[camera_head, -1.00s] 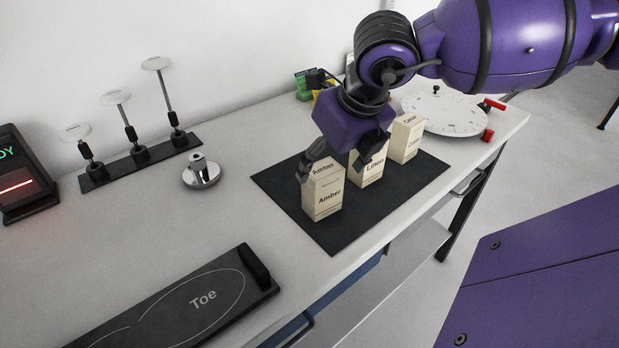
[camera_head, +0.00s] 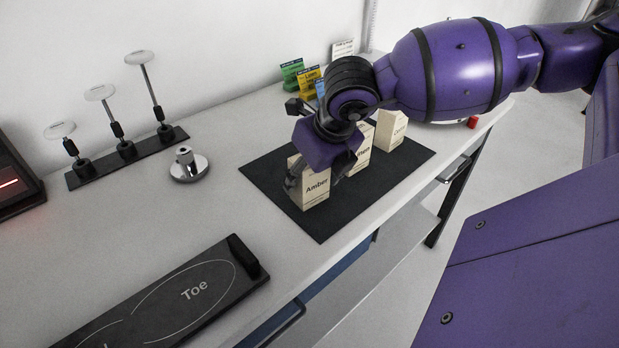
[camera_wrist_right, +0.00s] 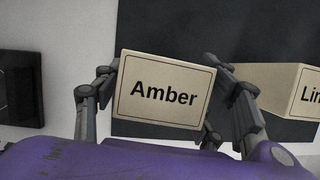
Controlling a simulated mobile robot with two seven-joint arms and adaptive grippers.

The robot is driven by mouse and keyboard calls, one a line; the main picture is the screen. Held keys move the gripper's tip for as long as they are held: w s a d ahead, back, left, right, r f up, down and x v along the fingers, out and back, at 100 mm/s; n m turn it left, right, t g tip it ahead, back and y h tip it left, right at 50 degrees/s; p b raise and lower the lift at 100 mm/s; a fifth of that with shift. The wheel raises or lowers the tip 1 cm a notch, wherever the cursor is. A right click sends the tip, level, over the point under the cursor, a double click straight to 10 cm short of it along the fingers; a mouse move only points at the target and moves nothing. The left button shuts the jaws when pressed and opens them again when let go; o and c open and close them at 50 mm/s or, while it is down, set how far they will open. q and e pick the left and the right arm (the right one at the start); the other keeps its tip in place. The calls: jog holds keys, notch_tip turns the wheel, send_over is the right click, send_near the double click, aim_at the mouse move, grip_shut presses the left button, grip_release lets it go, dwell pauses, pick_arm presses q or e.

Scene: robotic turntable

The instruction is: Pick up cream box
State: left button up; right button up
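A cream box labelled "Amber" (camera_head: 317,189) stands upright on a black mat (camera_head: 385,191). In the right wrist view its labelled face (camera_wrist_right: 164,91) lies between my right gripper's fingers. My right gripper (camera_head: 316,176) is low over this box, with fingers on either side; it looks open, with narrow gaps beside the box in the wrist view. Whether a fingertip touches is unclear. A second cream box, Linen (camera_head: 362,160), stands behind, partly hidden by my gripper; it also shows in the wrist view (camera_wrist_right: 285,86). A third cream box (camera_head: 391,130) stands farther back. My left gripper is out of view.
A metal knob-like piece (camera_head: 188,166) and a rack of disc-topped stands (camera_head: 127,150) are to the left. Coloured cards (camera_head: 306,80) stand at the back. The mat's front strip is bare.

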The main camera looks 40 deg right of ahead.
jog(key=c, duration=0.9)
